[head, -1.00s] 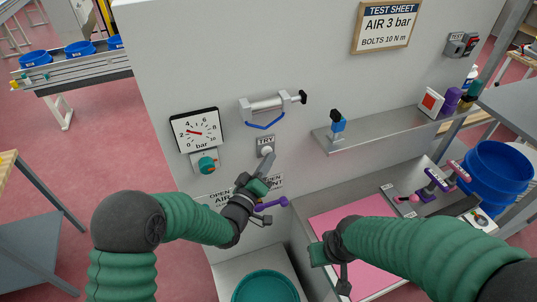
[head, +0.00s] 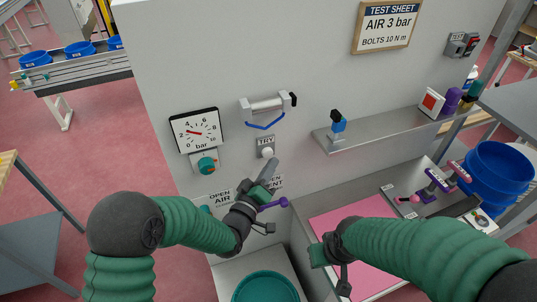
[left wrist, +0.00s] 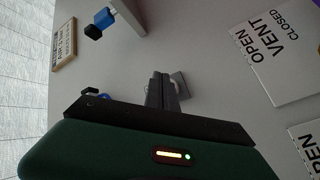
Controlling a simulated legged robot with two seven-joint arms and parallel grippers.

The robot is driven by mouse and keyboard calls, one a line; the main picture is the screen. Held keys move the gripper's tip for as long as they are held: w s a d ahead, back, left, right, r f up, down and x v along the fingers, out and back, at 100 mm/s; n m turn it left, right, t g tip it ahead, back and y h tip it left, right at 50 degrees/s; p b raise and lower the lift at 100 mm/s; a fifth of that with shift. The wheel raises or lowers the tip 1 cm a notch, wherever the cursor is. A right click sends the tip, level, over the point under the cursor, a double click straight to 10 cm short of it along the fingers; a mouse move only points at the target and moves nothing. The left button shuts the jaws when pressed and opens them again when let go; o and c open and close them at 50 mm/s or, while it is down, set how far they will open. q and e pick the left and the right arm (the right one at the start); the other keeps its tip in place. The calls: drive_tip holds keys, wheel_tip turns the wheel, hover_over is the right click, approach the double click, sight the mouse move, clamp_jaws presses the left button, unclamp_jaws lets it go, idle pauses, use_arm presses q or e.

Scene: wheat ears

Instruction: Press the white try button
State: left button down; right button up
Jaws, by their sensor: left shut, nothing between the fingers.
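The white try button (head: 267,152) sits on a small grey plate under the TRY label (head: 265,141) on the pale wall panel. My left gripper (head: 272,165) is shut and empty. Its tips are just below and right of the button and look apart from it. In the left wrist view my left fingers (left wrist: 163,90) point at the wall, with a grey plate (left wrist: 180,84) partly hidden behind them; the button does not show there. My right gripper (head: 330,262) is low over the pink mat; its finger gap is unclear.
A bar gauge (head: 197,131) with a teal knob (head: 207,165) is left of the button. A cylinder (head: 265,104) is mounted above. A grey shelf (head: 375,130) juts out at right. A purple lever (head: 274,204) is near my left gripper. A teal bowl (head: 266,285) is below.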

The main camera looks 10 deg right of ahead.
use_arm(q)
drive_tip(key=s, duration=0.2)
drive_tip(key=s+d, duration=0.1)
drive_tip(key=s, duration=0.1)
drive_tip(key=shift+s, duration=0.35)
idle(0.5)
drive_tip(key=s+a+f+m+g+y+b, duration=0.1)
drive_tip(key=s+a+f+g+y+b, duration=0.2)
drive_tip(key=a+f, duration=0.55)
drive_tip(key=s+a+f+m+g+y+b, duration=0.15)
drive_tip(key=a+f+g+y, duration=0.3)
drive_tip(key=a, duration=0.65)
drive_tip(key=s+a+f+g+y+b, duration=0.1)
drive_tip(key=s+a+f+g, duration=0.1)
drive_tip(key=s+a, duration=0.3)
drive_tip(key=s+a+f+g+y+b, duration=0.1)
drive_tip(key=s+a+f+g+y, duration=0.1)
drive_tip(key=s+a, duration=0.4)
drive_tip(key=s+g, duration=0.1)
drive_tip(key=s, duration=0.3)
drive_tip(key=shift+s+b, duration=0.3)
drive_tip(key=shift+s, duration=0.05)
drive_tip(key=shift+a, duration=0.25)
